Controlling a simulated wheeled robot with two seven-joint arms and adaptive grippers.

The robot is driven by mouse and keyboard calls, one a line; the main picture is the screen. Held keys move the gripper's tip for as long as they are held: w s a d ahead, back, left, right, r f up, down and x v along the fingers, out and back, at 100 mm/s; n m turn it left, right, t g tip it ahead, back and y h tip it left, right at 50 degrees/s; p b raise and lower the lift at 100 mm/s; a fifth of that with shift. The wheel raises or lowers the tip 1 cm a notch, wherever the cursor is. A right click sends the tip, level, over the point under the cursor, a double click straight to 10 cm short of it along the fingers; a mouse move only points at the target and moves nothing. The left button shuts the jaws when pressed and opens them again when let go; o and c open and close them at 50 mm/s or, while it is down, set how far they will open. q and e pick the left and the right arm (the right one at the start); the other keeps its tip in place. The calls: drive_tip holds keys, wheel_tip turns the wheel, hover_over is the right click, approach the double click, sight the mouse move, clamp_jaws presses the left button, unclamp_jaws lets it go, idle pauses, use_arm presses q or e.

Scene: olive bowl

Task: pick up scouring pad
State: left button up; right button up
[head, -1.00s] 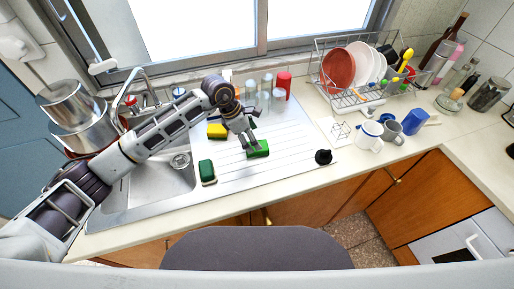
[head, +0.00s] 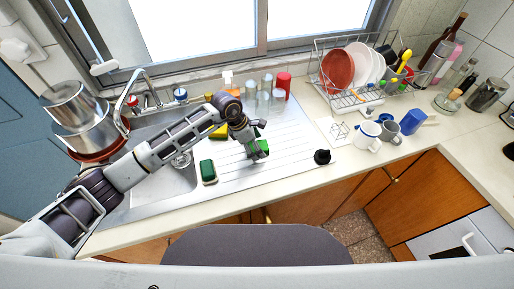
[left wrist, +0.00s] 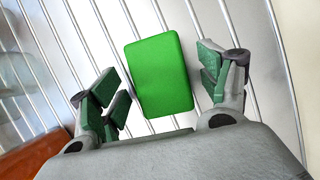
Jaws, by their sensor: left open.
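A bright green scouring pad (head: 262,147) lies on the ribbed steel drainboard. In the left wrist view the open gripper (left wrist: 166,78) shows green finger pads. I cannot tell the fingertips' exact height above the board. My right gripper is in no view.
A dark green sponge (head: 208,171) lies left, by the sink basin; a yellow sponge (head: 219,132) is behind, partly hidden by my arm. A small black item (head: 322,157) sits right. Glasses (head: 264,98) and a red cup (head: 284,85) stand behind.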

use_arm(q)
drive_tip(key=shift+c, duration=0.4)
drive_tip(key=c, duration=0.9)
drive_tip(key=shift+r, duration=0.15)
drive_tip(key=shift+c, duration=0.2)
wheel_tip(320, 180, up, 10)
drive_tip(key=b, duration=0.2)
drive_tip(key=shift+o, duration=1.3)
drive_tip(key=shift+c, duration=1.1)
drive_tip(key=shift+a, duration=0.1)
